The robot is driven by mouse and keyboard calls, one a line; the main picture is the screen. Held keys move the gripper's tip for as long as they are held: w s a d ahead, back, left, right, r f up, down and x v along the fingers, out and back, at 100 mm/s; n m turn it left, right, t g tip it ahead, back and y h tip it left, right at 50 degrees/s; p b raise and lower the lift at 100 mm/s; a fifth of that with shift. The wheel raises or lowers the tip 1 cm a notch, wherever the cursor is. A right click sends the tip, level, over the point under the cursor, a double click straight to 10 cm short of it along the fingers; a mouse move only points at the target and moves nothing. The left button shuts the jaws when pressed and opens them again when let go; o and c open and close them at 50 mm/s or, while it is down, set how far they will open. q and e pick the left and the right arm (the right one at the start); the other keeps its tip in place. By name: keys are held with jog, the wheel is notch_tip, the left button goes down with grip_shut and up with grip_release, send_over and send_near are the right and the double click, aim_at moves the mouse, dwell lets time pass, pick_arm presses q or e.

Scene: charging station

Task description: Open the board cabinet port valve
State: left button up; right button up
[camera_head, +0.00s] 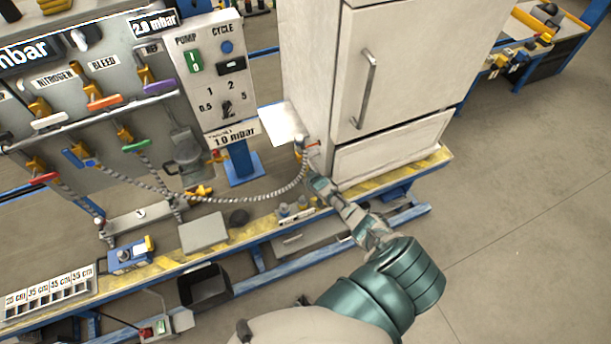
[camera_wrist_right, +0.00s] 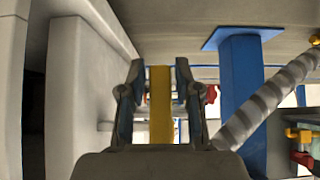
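The board cabinet (camera_head: 388,75) is the tall white box with a long handle, right of centre in the head view. My right gripper (camera_head: 316,178) reaches up to just below this valve. In the right wrist view its two fingers (camera_wrist_right: 158,100) stand apart with a yellow piece (camera_wrist_right: 160,112) showing between them. I cannot tell whether they touch it. A red bit shows beside the right finger. My left gripper is out of view.
A blue post (camera_head: 241,164) carrying the pump panel (camera_head: 212,75) stands left of the valve. It shows close in the wrist view (camera_wrist_right: 242,80), with the hose beside it. The valve board (camera_head: 80,90) fills the left. Clear floor (camera_head: 530,200) lies right.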

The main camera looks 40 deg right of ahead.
jog(key=shift+o, duration=0.4)
jog(key=shift+w+r, duration=0.2)
jog(key=shift+w, duration=0.15)
jog(key=shift+d+r, duration=0.1)
jog(key=shift+r, duration=0.05)
jog(key=v, duration=1.1)
jog(key=shift+s+r, duration=0.2)
jog(key=shift+s, duration=0.15)
jog(key=shift+f, duration=0.1)
jog(key=s+a+f+n+g+y, duration=0.15)
jog(key=s+a+f, duration=0.25)
jog(key=s+f, duration=0.7)
jog(key=s+a+f+n+g, duration=0.1)
jog(key=s+a+f+g, duration=0.25)
jog(key=s+f, duration=0.7)
jog(key=s+a+f+n, duration=0.1)
jog(key=s+a+f, duration=0.3)
jog(key=s, duration=0.3)
jog(key=s+a+f+n+g, duration=0.1)
jog(key=s+a+f, duration=0.3)
jog(key=s, duration=0.4)
jog(key=s+a+f+n+g+y, duration=0.1)
jog(key=s+a+f, duration=0.3)
jog(key=s, duration=0.4)
jog(key=shift+a, duration=0.7)
